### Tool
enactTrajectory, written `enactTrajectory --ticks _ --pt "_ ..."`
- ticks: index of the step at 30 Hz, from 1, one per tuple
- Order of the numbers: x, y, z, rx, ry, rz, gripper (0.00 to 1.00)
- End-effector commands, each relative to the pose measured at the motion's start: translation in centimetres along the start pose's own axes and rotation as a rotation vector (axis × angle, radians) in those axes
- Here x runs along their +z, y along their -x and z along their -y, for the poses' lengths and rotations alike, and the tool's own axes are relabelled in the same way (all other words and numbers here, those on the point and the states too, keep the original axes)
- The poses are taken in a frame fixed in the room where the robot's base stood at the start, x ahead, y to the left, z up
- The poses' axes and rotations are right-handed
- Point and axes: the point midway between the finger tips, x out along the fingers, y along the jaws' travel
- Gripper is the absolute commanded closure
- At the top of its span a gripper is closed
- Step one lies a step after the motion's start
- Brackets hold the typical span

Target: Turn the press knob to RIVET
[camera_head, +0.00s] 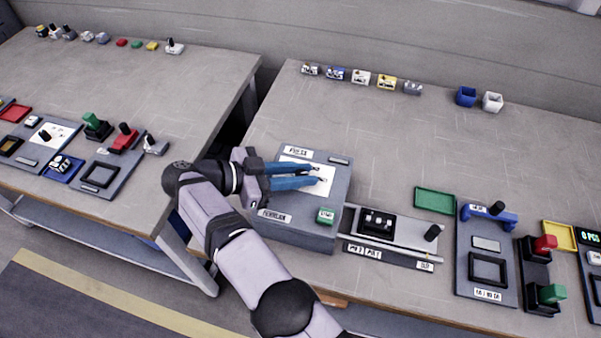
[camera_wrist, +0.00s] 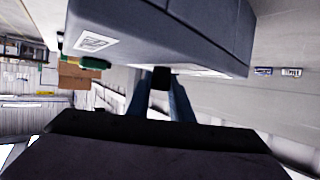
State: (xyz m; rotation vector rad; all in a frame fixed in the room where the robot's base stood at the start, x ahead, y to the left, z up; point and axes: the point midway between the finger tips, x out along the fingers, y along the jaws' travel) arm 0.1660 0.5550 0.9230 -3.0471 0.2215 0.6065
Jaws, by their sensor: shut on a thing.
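The press is a grey box (camera_head: 340,195) with a label reading PRESS (camera_head: 298,151) and a white dial plate (camera_head: 326,185) on its top. My gripper (camera_head: 319,174) reaches across the plate from the left with its blue fingers. In the wrist view, the black press knob (camera_wrist: 162,78) sits between the fingertips of my gripper (camera_wrist: 161,92), which is shut on it. The knob's pointer and setting cannot be read. The fingers hide part of the plate.
A green START button (camera_head: 325,215) and another label (camera_head: 274,216) are at the box's front. To the right are a grey fixture with a black block (camera_head: 378,222), a green tray (camera_head: 435,200) and a blue-handled fixture (camera_head: 488,215).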

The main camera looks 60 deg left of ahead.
Motion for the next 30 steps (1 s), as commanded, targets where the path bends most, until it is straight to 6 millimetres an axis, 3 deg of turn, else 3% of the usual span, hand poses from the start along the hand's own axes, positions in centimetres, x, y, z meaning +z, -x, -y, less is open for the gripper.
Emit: enactTrajectory --ticks 4,5,7,20,30 --pt "-0.4 -0.1 0.1 0.0 -0.004 -0.006 1.0" --pt "-0.4 -0.1 0.1 0.0 -0.005 -0.006 0.76" --pt "-0.3 -0.1 0.1 0.0 -0.004 -0.005 0.62" --pt "-0.6 0.2 0.1 -0.001 -0.002 -0.002 0.62" --pt "-5.1 2.0 0.0 -0.002 -0.006 -0.001 0.62"
